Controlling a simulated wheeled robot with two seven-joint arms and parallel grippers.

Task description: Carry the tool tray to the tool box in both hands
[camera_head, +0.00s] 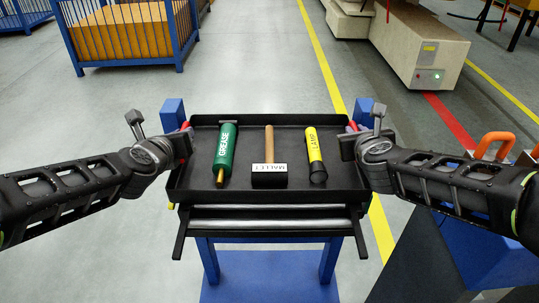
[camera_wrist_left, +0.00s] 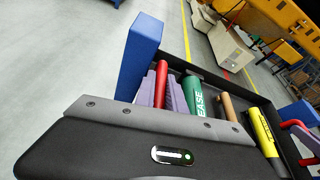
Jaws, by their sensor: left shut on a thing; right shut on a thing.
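The black tool tray (camera_head: 334,197) is in front of me, level as far as I can tell. In it lie a green grease tube (camera_head: 225,150), a mallet (camera_head: 269,158) with a wooden handle, and a yellow lamp (camera_head: 314,150). My left gripper (camera_head: 186,138) is shut on the tray's red left handle (camera_wrist_left: 162,82). My right gripper (camera_head: 353,137) is at the tray's right side, shut on the handle there, which the hand mostly hides. I cannot tell which thing is the tool box.
A blue stand (camera_head: 265,276) with rollers is below the tray; contact is unclear. Blue posts (camera_head: 173,114) rise beside it. A blue unit with an orange handle (camera_head: 494,142) is at right. A blue cage (camera_head: 128,65) and a beige carrier (camera_head: 425,50) stand beyond open floor.

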